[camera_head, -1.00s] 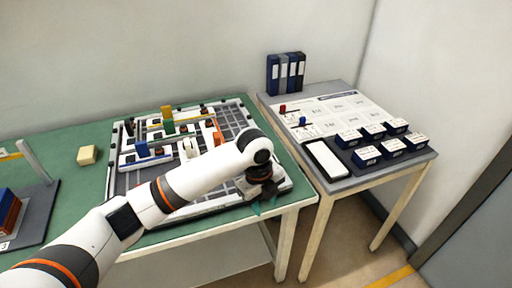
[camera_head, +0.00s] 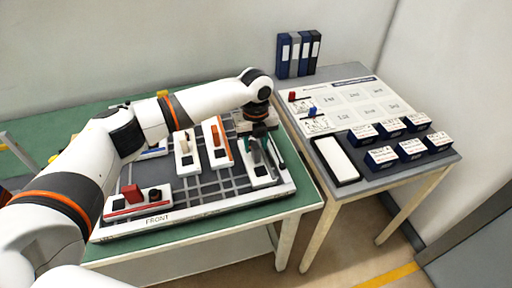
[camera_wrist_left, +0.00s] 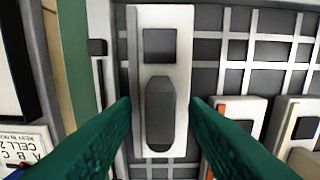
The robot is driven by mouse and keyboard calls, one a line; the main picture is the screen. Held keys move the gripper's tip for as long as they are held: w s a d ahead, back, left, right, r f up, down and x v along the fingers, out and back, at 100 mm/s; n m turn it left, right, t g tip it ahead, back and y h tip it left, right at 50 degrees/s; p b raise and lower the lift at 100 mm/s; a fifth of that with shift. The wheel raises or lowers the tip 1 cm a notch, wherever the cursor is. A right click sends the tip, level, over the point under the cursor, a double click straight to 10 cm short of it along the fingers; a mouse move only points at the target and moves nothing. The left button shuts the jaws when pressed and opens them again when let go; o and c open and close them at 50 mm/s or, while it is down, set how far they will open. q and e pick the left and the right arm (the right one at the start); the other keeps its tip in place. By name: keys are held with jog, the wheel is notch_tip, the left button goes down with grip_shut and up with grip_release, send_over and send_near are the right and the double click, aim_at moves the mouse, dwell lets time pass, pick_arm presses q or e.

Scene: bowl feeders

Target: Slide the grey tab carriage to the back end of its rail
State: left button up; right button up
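The grey tab carriage is a white block (camera_head: 258,178) with a dark grey tab, at the right side of the gridded board (camera_head: 215,190). In the left wrist view the elongated grey tab (camera_wrist_left: 160,118) stands on the white carriage, with a dark square at one end. My left gripper (camera_head: 264,150) is over this carriage. In the left wrist view its green fingers (camera_wrist_left: 160,108) are open, one on each side of the tab, with gaps visible. The arm and gripper hide the board's back part in the head view. My right gripper is not in view.
Left of the grey one are the orange-tab carriage (camera_head: 216,146) and the cream-tab carriage (camera_head: 186,153). A red-tab carriage (camera_head: 134,201) sits at the front left, near the FRONT label. A side table (camera_head: 362,184) with several dark-blue boxes stands right. Grid near the front is bare.

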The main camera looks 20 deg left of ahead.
pick_arm(q)
notch_tip(320, 180, down, 2)
jog(key=shift+f, duration=0.1)
jog(key=shift+s+f, duration=0.1)
jog(key=shift+f, duration=0.4)
jog(key=shift+c, duration=1.4)
grip_shut()
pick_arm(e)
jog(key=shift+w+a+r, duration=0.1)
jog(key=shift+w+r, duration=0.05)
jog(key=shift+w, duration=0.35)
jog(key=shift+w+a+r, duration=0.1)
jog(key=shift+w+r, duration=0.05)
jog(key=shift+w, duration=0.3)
